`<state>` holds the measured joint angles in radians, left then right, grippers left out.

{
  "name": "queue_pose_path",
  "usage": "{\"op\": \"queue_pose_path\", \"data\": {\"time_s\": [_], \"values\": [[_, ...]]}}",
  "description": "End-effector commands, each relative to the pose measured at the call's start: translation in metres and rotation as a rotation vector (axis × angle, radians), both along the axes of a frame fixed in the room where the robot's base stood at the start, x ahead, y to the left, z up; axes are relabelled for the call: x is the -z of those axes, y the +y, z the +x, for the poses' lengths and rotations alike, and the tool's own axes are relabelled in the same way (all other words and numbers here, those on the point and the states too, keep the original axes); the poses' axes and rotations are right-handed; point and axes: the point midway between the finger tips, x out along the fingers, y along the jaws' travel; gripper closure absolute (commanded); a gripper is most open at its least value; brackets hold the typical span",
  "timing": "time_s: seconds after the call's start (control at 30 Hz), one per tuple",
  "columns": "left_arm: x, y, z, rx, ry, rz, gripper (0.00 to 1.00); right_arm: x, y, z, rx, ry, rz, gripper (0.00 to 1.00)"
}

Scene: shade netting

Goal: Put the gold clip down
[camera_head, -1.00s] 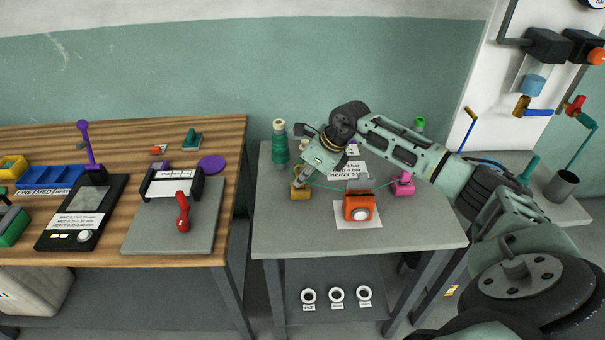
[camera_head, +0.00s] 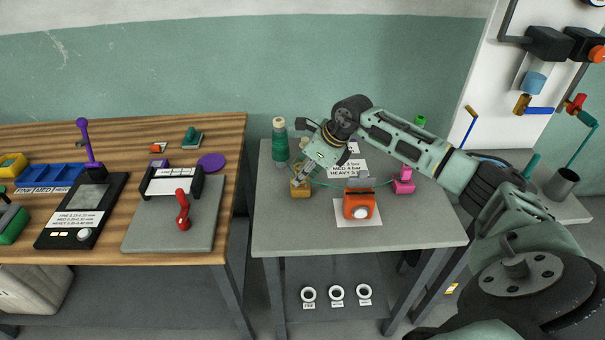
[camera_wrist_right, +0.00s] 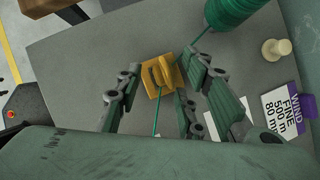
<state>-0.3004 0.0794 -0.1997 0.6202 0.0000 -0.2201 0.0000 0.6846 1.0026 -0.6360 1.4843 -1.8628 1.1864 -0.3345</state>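The gold clip (camera_head: 300,191) rests on the grey table at its left-middle part. In the right wrist view the gold clip (camera_wrist_right: 160,76) is a small yellow block with a raised loop, and green twine runs over or through it. My right gripper (camera_head: 299,178) is low over the clip. In the wrist view its fingers (camera_wrist_right: 164,68) stand on either side of the clip, with grey table showing between clip and fingers. The gripper looks open. My left gripper is not in view.
A green twine spool (camera_head: 279,146) stands behind the clip. An orange device (camera_head: 359,205) on a white sheet and a pink clip (camera_head: 403,184) are to the right, the green twine reaching toward the pink clip. The table front (camera_head: 340,240) is clear.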

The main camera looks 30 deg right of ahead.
Motion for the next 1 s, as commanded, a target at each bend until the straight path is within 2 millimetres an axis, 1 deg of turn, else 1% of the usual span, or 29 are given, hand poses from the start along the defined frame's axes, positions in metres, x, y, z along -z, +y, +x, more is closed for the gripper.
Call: {"op": "queue_pose_path", "data": {"time_s": [0.03,0.3,0.5,0.7,1.0], "values": [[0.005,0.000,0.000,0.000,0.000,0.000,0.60,-0.007,-0.004,-0.003,0.000,-0.004,-0.005,0.65],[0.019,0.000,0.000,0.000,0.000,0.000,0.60,-0.058,-0.018,-0.027,0.001,-0.004,-0.006,0.65],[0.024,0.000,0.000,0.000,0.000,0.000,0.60,-0.087,-0.025,-0.040,0.001,-0.002,-0.003,0.65],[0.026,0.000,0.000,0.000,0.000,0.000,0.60,-0.097,-0.027,-0.045,0.000,-0.001,-0.001,0.65],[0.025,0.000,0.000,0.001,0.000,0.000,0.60,-0.097,-0.027,-0.045,0.000,0.000,-0.002,0.65]]}}
